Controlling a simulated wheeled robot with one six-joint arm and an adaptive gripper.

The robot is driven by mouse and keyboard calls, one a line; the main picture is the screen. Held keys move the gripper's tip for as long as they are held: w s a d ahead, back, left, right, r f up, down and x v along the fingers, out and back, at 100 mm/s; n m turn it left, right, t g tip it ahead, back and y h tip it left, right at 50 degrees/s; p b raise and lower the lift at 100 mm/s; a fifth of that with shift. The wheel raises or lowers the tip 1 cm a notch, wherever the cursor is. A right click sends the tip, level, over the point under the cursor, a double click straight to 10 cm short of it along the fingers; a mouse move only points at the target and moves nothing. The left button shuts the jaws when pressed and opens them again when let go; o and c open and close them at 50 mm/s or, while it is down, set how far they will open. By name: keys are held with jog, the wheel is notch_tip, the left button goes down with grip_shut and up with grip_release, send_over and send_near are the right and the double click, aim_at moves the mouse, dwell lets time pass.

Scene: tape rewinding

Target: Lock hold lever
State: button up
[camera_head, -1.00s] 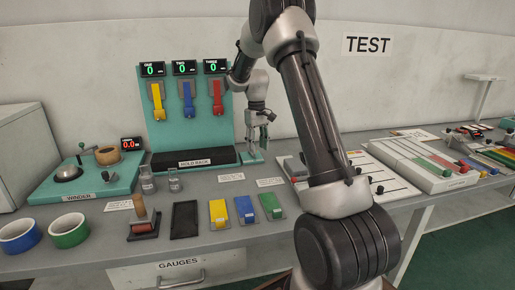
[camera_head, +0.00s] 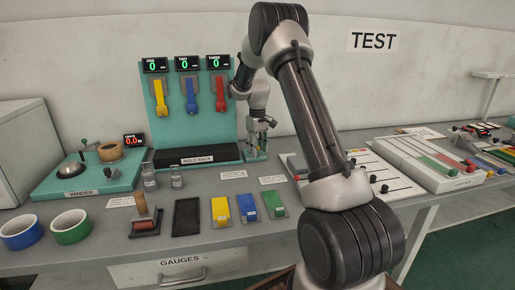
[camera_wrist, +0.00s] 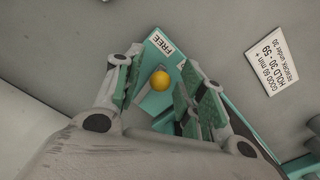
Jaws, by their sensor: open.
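The hold lever shows in the wrist view as a round yellow knob (camera_wrist: 160,80) over a teal base (camera_wrist: 158,103) with a white FREE label (camera_wrist: 163,43). The knob appears between the two fingers of my gripper (camera_wrist: 160,92), with gaps on both sides. The lever's shaft is hidden. In the head view my gripper (camera_head: 261,136) is open and points down over the right end of the teal hold rack (camera_head: 213,130). The knob cannot be made out there.
Yellow (camera_head: 161,97), blue (camera_head: 190,95) and red (camera_head: 219,92) handled pieces hang on the rack under displays reading 0. The winder (camera_head: 88,181) stands at left. A white slider panel (camera_head: 440,163) lies at right.

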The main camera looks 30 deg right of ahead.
aim_at(250, 156)
jog(key=shift+c, duration=0.5)
grip_shut()
jog(key=shift+a, duration=0.1)
jog(key=m, duration=0.1)
jog(key=a+m, duration=0.1)
jog(key=m, duration=0.1)
jog(key=shift+w+a, duration=0.2)
jog(key=shift+w+a+m, duration=0.2)
jog(key=shift+a+m, duration=0.15)
jog(key=shift+m, duration=0.5)
jog(key=shift+w+a+m, duration=0.15)
jog(key=shift+a+m, duration=0.15)
jog(key=shift+m, duration=0.55)
